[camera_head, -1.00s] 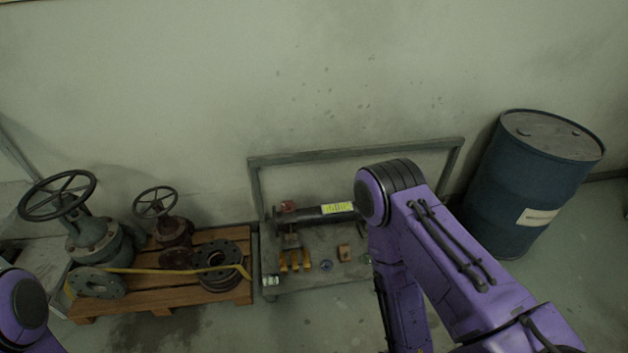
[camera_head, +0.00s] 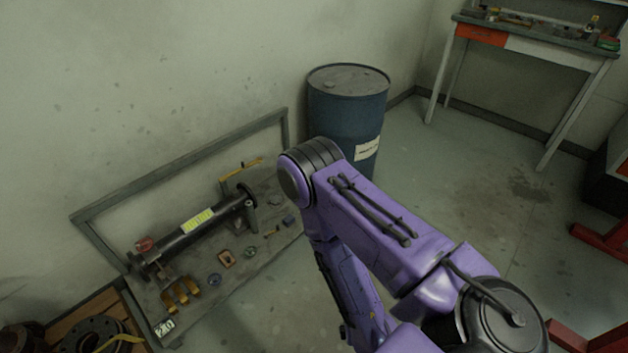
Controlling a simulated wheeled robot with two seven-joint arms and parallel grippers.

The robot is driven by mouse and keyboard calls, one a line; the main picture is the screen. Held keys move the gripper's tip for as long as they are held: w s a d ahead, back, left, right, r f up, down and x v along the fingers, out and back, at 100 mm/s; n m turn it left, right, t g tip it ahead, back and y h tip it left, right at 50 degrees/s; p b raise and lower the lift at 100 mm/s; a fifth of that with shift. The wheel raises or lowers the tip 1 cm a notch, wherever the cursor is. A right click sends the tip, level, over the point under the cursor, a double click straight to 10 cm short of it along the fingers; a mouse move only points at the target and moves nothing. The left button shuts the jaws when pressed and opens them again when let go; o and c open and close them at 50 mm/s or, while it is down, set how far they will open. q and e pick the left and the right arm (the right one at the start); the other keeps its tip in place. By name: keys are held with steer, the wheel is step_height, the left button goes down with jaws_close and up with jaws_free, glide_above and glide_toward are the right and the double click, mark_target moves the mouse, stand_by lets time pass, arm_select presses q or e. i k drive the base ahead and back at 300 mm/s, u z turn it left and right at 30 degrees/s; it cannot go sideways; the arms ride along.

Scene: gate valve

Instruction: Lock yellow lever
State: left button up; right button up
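A yellow lever (camera_head: 242,168) shows at the far right end of the dark pipe (camera_head: 190,234), level with the pipe's end fitting and partly blending with the wall behind it. The pipe lies along a grey metal stand and carries a yellow-green label. A red part (camera_head: 145,244) sits at the pipe's near left end. Yellow-orange curved pieces (camera_head: 181,294) lie on the stand below that end. My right arm's purple elbow stands to the right of the stand, its forearm pointing down. Neither of my grippers shows, and no part of my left arm is in view.
Several small parts lie on the stand (camera_head: 222,290), including a brown block (camera_head: 226,258). A blue drum (camera_head: 345,118) stands behind my right elbow. A pallet (camera_head: 88,309) with flanges is at lower left. A workbench (camera_head: 535,46) is at upper right, with open floor before it.

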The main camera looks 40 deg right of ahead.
mark_target(266, 234)
steer(key=z, duration=0.35)
steer(key=k, duration=0.65)
steer(key=z, duration=0.05)
steer(key=i, duration=0.55)
steer(key=z, duration=1.2)
steer(key=i, duration=1.6)
steer(key=u, duration=1.15)
steer(key=i, duration=0.55)
steer(key=u, duration=0.6)
